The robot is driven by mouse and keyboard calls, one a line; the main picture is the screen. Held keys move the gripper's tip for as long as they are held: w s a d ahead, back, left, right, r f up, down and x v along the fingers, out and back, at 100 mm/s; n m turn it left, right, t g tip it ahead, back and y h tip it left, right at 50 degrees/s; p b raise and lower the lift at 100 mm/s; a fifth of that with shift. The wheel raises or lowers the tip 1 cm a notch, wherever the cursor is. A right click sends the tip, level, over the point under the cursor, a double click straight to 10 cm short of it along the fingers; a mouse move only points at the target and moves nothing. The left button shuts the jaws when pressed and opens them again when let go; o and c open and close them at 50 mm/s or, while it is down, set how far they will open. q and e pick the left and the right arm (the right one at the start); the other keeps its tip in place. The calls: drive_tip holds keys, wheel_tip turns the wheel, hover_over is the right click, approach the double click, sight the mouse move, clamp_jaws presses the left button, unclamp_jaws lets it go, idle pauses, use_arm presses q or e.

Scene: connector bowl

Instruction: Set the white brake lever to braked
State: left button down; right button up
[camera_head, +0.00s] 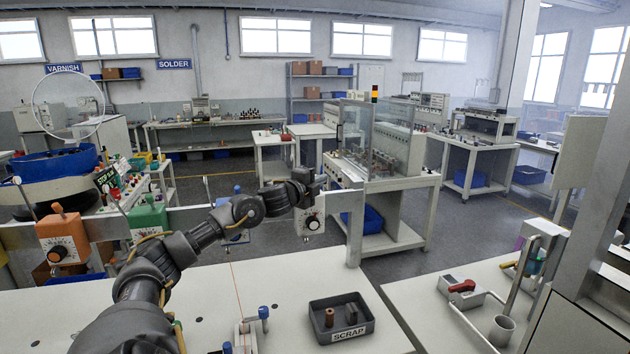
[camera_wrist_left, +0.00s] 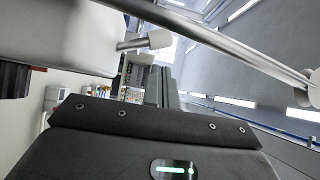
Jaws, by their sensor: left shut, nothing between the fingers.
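A white tensioner box with a dial (camera_head: 311,221) hangs on the grey rail, at the right end of a row of coloured boxes. Its lever is hidden behind my left gripper in the head view. My left gripper (camera_head: 308,176) is shut and empty, just above the white box. In the left wrist view a short metal lever with a white knob (camera_wrist_left: 160,39) stands close above my shut fingers (camera_wrist_left: 162,86); it seems to be the brake lever. I cannot tell whether the fingers touch it. My right gripper is out of view.
Orange (camera_head: 64,242), green (camera_head: 149,217) and blue (camera_head: 236,232) boxes stand along the rail to the left. A long metal rod (camera_wrist_left: 240,45) crosses the left wrist view. A scrap tray (camera_head: 342,333) is on the table below.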

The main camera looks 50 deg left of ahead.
use_arm(q)
drive_tip(key=s+d+r+b, duration=0.3)
drive_tip(key=s+d+b, duration=0.1)
drive_tip(key=s+b, duration=0.3)
drive_tip(key=shift+s+r, duration=0.15)
drive_tip(key=shift+s, duration=0.35)
drive_tip(key=shift+a, duration=0.1)
idle(0.6)
